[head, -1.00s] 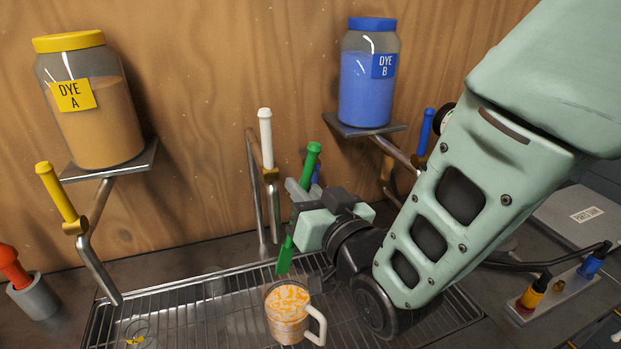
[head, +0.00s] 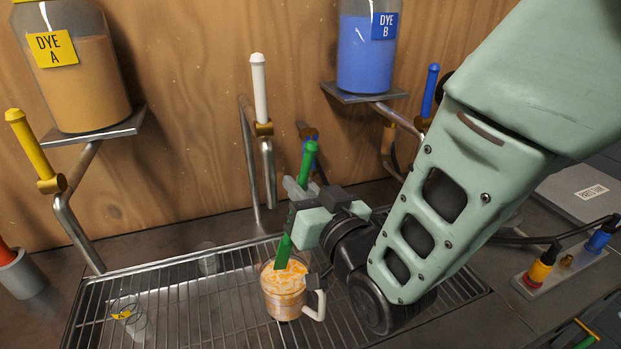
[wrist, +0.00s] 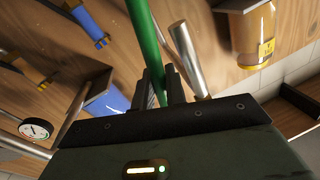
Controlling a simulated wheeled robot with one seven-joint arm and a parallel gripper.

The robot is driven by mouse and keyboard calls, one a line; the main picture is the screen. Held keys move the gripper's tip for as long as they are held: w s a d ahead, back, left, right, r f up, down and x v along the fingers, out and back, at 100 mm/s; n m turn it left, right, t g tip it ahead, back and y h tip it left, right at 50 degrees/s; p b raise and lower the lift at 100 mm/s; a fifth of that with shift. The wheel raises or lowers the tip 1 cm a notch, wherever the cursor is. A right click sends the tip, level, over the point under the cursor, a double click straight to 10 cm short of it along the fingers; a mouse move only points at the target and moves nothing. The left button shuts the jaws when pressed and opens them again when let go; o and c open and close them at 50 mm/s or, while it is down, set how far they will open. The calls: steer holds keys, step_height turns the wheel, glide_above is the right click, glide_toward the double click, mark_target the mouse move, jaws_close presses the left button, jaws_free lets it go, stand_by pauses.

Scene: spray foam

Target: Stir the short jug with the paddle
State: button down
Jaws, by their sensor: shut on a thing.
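The short jug (head: 285,299) is a clear mug with a pale handle, standing on the metal grate. It holds a white and orange streaked mixture. My gripper (head: 298,205) is shut on the green paddle (head: 308,158), which it holds slightly tilted above and behind the jug. The paddle's flat lower end (head: 283,250) reaches down to the jug's mouth and its tip meets the mixture's surface. How deep the tip goes is hard to tell. The wrist view shows the green shaft (wrist: 143,35) between the fingers.
The metal grate (head: 200,318) has a small clear vessel with a yellow tag (head: 128,320) at left and another clear vessel (head: 207,258) behind. A white-handled tap (head: 259,88) and a yellow-handled tap (head: 33,145) stand behind. Dye jars A (head: 85,85) and B (head: 366,65) sit on shelves.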

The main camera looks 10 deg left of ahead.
step_height(320, 180, down, 8)
steer(key=b, duration=0.8)
stand_by(0.4)
